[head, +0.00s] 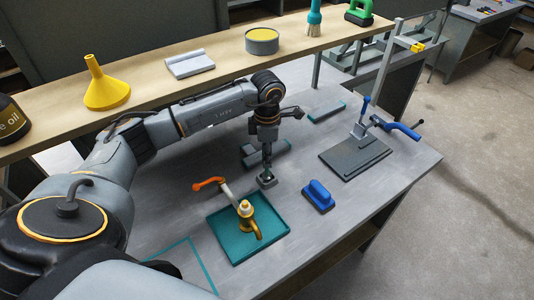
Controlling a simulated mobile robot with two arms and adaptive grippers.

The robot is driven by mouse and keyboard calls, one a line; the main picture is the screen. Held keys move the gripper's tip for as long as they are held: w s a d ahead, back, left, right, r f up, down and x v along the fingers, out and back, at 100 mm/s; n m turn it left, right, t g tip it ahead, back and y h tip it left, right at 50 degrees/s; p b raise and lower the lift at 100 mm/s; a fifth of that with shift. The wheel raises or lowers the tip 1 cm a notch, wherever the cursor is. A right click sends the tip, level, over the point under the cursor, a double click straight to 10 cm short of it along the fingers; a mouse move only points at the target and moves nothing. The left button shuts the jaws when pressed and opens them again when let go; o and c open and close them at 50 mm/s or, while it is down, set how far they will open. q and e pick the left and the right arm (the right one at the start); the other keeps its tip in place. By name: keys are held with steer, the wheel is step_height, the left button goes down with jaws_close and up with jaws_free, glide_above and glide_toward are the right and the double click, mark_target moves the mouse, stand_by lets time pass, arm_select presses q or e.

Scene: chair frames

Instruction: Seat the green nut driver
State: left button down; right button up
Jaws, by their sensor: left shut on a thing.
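My left gripper (267,174) reaches down over the middle of the grey bench (150,220), behind the teal tray. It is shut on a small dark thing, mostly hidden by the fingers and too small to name. I cannot make out a green nut driver for certain. A toggle clamp with an orange handle (208,184) and a yellow foot stands on the teal tray (223,236). Low grey-teal blocks (270,157) lie just behind the gripper. My right gripper is not in view.
A blue-handled block (318,196) lies right of the tray. A dark plate with a blue-handled clamp (355,157) stands farther right. A teal-edged bar (327,112) lies behind. The shelf holds a yellow funnel (104,88), a round tin (262,41) and a teal-handled brush (314,20).

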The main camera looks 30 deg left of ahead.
arm_select(q)
steer(key=shift+f+b, duration=0.65)
steer(key=shift+f, duration=0.25)
steer(key=c, duration=1)
jaws_free()
step_height(320, 180, up, 12)
steer(key=shift+r, duration=0.1)
